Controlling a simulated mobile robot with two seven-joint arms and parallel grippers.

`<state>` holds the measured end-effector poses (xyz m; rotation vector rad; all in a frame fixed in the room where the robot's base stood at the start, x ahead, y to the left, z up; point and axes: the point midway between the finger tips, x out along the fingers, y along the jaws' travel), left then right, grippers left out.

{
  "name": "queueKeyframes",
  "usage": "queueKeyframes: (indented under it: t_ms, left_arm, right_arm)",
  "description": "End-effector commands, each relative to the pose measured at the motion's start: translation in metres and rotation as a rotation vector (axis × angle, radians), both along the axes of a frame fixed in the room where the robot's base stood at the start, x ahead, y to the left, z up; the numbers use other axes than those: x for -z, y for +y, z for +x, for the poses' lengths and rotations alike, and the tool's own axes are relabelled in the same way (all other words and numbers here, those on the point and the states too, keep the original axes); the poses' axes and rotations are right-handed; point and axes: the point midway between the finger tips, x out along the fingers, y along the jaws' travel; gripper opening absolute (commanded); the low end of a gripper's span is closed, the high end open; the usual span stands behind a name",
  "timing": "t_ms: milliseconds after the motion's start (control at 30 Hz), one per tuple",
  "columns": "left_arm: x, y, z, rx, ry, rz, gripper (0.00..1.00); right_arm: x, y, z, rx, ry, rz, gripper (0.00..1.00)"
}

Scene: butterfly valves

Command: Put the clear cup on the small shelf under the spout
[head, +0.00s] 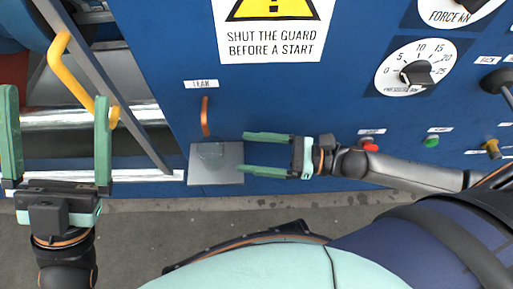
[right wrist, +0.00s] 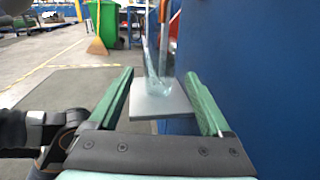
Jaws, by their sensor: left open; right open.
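The small grey shelf (head: 215,176) juts from the blue panel under the copper spout (head: 205,117), below the LEAK label. The clear cup (head: 210,151) stands on the shelf near the panel, below the spout; it is faint in the head view. In the right wrist view the cup (right wrist: 158,84) looks upright on the shelf (right wrist: 150,108), with the spout (right wrist: 164,12) above it. My right gripper (head: 243,152) is open, its fingertips just right of the cup and apart from it. My left gripper (head: 57,105) is open and empty at the left, near a yellow handle.
The yellow handle (head: 70,77) is on a guard at the left. The panel (head: 170,60) carries a pressure dial (head: 415,72), a red button (head: 370,146), a green button (head: 431,141) and a warning sign (head: 273,30). A green bin (right wrist: 103,25) stands far behind.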

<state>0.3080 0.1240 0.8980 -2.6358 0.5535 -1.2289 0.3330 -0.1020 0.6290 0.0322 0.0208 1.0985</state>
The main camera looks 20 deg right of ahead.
Motion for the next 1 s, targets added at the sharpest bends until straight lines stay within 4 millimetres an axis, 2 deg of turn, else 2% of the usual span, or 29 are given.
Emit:
queueKeyframes:
  t_ms: [167,267,400,567,800,1000]
  left_arm:
    - [0.000,0.000,0.000,-0.002,0.001,0.002,1.00]
    - [0.000,0.000,0.000,-0.001,0.001,0.002,1.00]
    - [0.000,0.000,0.000,-0.002,0.002,0.003,1.00]
    - [0.000,0.000,0.000,-0.002,0.002,0.003,1.00]
    - [0.001,0.000,0.000,-0.001,0.003,0.004,1.00]
    - [0.001,0.000,0.000,0.001,0.003,0.005,1.00]
  right_arm:
    - [-0.008,0.001,-0.004,0.001,0.045,0.053,0.83]
    - [-0.027,0.013,-0.005,0.002,0.163,0.187,0.83]
    - [-0.072,0.030,-0.007,-0.023,0.426,0.484,0.83]
    - [-0.125,0.037,-0.009,-0.103,0.741,0.834,0.83]
    - [-0.201,0.021,-0.014,-0.341,1.184,1.325,0.83]
    - [-0.247,-0.005,-0.020,-0.604,1.471,1.620,0.83]
